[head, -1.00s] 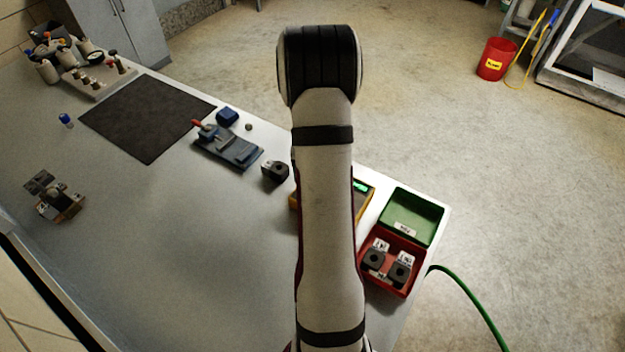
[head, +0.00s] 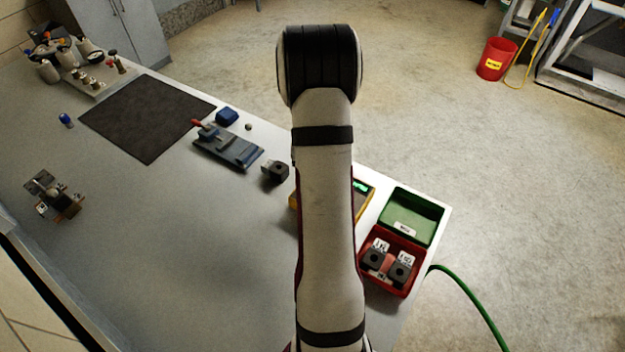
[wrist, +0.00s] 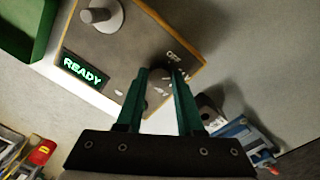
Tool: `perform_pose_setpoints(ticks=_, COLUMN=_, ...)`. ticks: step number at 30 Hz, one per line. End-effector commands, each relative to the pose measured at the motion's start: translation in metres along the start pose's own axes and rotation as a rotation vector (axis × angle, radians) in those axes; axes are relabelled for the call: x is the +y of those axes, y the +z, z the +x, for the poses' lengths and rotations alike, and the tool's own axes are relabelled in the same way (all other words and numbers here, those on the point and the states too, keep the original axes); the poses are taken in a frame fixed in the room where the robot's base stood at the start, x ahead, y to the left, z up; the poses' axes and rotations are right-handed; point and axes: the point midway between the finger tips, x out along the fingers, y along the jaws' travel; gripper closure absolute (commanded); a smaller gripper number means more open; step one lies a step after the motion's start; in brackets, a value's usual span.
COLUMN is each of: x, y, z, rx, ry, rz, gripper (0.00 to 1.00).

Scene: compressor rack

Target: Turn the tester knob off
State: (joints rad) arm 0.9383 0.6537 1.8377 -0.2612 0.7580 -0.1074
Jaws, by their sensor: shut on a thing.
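The tester (wrist: 135,45) fills the upper middle of the wrist view, a dark-faced box with a yellow-orange edge. Its green display (wrist: 82,70) is lit and reads READY. My gripper (wrist: 159,72) has its two green fingers on either side of the dark tester knob (wrist: 158,85), shut on it. The fingers partly hide the knob, and its pointer direction cannot be made out. An OFF label (wrist: 173,56) shows just beyond the fingertips. In the head view my arm covers most of the tester (head: 366,203) and all of the gripper.
A red-and-green box (head: 412,217) holding two dark blocks with white tags stands right of the tester. A dark block (head: 275,171) and a blue-grey fixture (head: 230,147) lie to its left. A pale round post (wrist: 102,15) rises from the tester's face. The table's middle front is clear.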

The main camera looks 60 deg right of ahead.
Motion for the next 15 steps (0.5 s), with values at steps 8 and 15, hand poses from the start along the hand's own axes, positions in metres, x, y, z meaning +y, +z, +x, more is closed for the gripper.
perform_pose_setpoints(ticks=8, x=-0.0001, y=0.0003, z=-0.0005, rx=0.009, ry=0.0, rz=-0.221, gripper=1.0)
perform_pose_setpoints(ticks=15, x=0.0001, y=0.0004, z=-0.0007, rx=0.018, ry=0.0, rz=-0.436, gripper=1.0)
